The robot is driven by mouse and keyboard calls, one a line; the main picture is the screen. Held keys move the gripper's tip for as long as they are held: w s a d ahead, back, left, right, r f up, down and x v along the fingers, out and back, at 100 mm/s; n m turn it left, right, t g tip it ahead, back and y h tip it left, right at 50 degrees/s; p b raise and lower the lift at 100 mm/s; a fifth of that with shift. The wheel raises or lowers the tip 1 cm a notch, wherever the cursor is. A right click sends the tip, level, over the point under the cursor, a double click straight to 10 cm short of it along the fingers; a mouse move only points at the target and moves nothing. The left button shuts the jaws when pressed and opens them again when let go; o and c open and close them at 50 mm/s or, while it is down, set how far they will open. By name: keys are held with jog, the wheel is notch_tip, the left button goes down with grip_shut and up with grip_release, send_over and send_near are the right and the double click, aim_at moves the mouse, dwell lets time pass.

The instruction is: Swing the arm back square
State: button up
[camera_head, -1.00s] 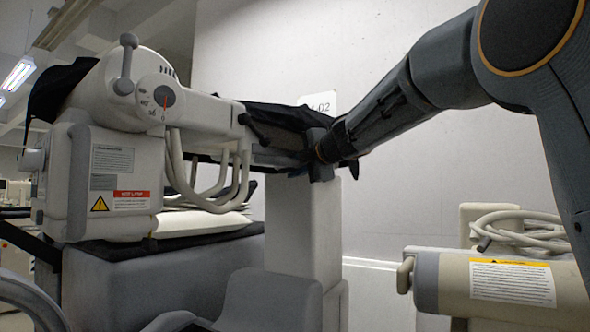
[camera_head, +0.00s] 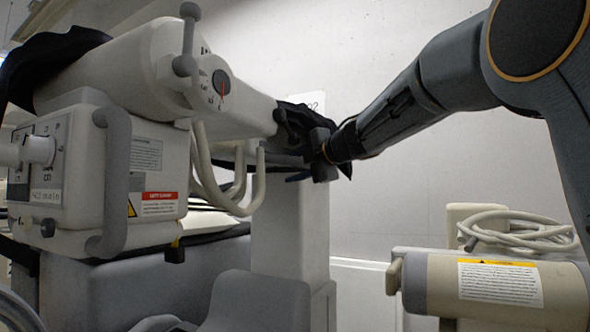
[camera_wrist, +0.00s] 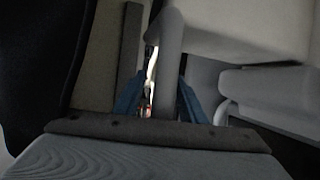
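The swing arm (camera_head: 252,108) is a pale, thick boom on a large white machine head (camera_head: 112,75) with a dial and a ball-ended lever. It slants toward the right in the head view. My gripper (camera_head: 312,165) is at its far right end, where dark cloth and my wrist hide the contact. In the wrist view my gripper's blue fingers (camera_wrist: 160,98) stand apart on both sides of a round grey handle bar (camera_wrist: 170,45). The bar lies close to the right finger, with a bright gap on the left.
A grey cart body (camera_head: 130,290) stands below the machine head, with a pale column (camera_head: 290,230) behind. Looped hoses (camera_head: 215,180) hang under the boom. At right is a beige cylinder unit (camera_head: 440,285) with coiled cable (camera_head: 515,230). A pale wall closes the back.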

jog(key=v, duration=0.7)
jog(key=shift+s+d+b, duration=0.25)
jog(key=shift+s+b, duration=0.1)
jog(key=shift+b, duration=0.05)
